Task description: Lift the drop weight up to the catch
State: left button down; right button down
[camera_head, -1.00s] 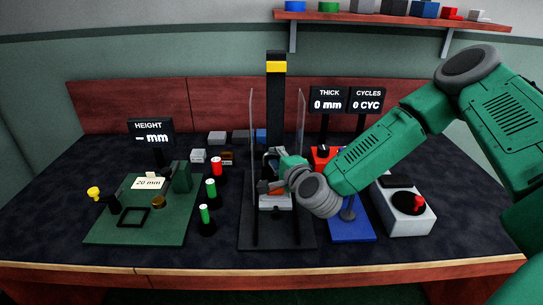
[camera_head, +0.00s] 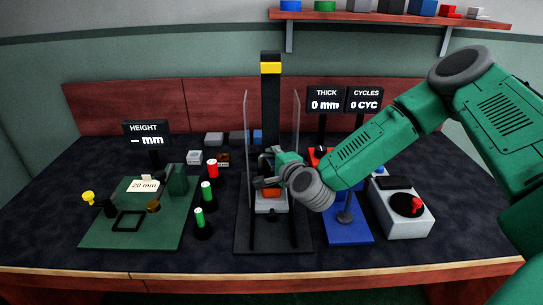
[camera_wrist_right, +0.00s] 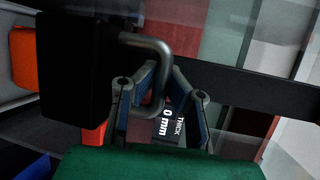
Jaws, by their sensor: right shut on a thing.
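The drop weight (camera_wrist_right: 80,65) is a dark block with a bent grey metal handle (camera_wrist_right: 155,55) in the right wrist view. My right gripper (camera_wrist_right: 160,100) has its blue-padded fingers on either side of this handle, shut on it. In the head view my right gripper (camera_head: 265,182) is between the clear side panels, low in front of the black column (camera_head: 271,110), and partly hides the weight. An orange part (camera_head: 272,193) shows just below the fingers, above a pale block (camera_head: 271,206). A yellow band (camera_head: 271,68) marks the column's top. My left gripper is out of view.
Clear panels (camera_head: 246,150) flank the column closely. A blue stand (camera_head: 347,230) and a grey box with a red knob (camera_head: 403,215) are to the right. A green board (camera_head: 140,232) and several capped cylinders (camera_head: 208,195) are to the left. A shelf (camera_head: 400,17) hangs above.

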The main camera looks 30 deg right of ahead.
jog(key=r+p, duration=0.3)
jog(key=r, duration=0.3)
jog(key=r+p, duration=0.3)
jog(key=r, duration=0.3)
jog(key=r+p, duration=0.3)
jog(key=r, duration=0.3)
jog(key=shift+a+p, duration=0.25)
jog(key=shift+p, duration=0.15)
jog(key=shift+r, duration=0.1)
jog(key=c, duration=1.9)
grip_release()
jog(key=shift+o, duration=0.2)
jog(key=shift+r, duration=0.1)
jog(key=v, duration=1.2)
jog(key=shift+f, duration=0.35)
jog(key=shift+d, duration=0.1)
jog(key=shift+f, duration=0.15)
